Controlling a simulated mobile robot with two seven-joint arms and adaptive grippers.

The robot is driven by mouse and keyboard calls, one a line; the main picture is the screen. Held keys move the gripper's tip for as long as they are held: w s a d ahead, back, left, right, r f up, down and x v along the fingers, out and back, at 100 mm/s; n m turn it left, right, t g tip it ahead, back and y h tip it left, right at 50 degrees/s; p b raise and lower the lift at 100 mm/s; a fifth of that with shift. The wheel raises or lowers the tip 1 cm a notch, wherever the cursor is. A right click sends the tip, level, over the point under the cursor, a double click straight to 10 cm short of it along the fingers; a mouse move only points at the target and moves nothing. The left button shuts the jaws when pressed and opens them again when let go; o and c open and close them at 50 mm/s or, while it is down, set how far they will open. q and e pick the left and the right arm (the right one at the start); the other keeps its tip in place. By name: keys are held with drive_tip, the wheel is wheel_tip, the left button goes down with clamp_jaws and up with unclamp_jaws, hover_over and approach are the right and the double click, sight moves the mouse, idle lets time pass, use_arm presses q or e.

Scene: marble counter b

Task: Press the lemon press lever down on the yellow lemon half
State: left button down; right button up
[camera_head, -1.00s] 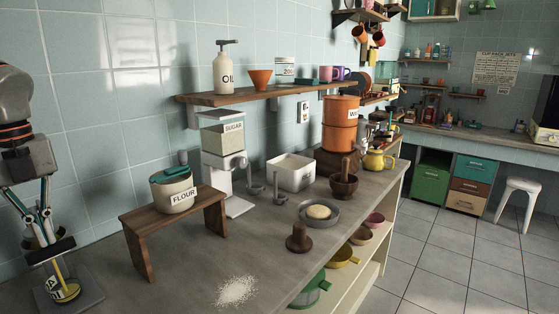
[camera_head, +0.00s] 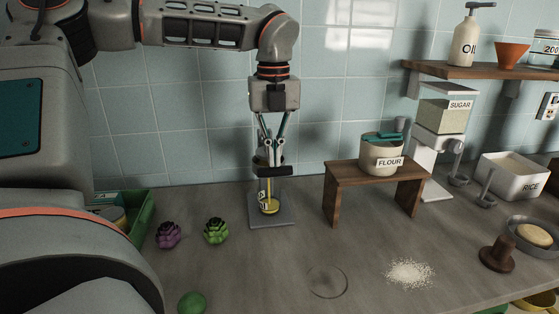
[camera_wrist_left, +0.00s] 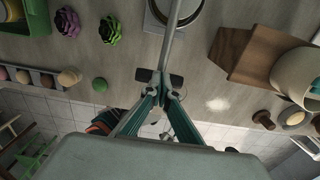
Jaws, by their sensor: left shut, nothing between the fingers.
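The lemon press stands on a grey base plate (camera_head: 286,217) against the tiled wall. A yellow round part (camera_head: 268,206) with a dark and pale marking sits low on it; I cannot tell whether this is the lemon half. My left gripper (camera_head: 273,170) is directly above the base, fingers shut, pointing down. In the left wrist view a metal bar (camera_wrist_left: 180,30), seemingly the lever, runs from a round rim on the base (camera_wrist_left: 153,22) to the shut fingertips (camera_wrist_left: 161,82). Whether they touch it is unclear. My right gripper is not in view.
Right of the press is a wooden stand (camera_head: 345,178) with a flour pot (camera_head: 380,160). A purple artichoke (camera_head: 169,235), a green artichoke (camera_head: 216,231) and a green crate (camera_head: 140,218) lie left. The counter in front has spilled flour (camera_head: 409,273).

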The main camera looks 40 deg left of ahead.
use_arm(q)
drive_tip(key=shift+f+b, duration=0.2)
drive_tip(key=shift+b, duration=0.15)
idle(1.0)
drive_tip(key=shift+r, duration=0.15)
idle(0.3)
drive_tip(key=shift+r+p, duration=0.7)
drive_tip(key=shift+r, duration=0.65)
drive_tip(key=shift+r+p, duration=1.6)
drive_tip(key=shift+r, duration=1)
drive_tip(key=shift+f, duration=0.1)
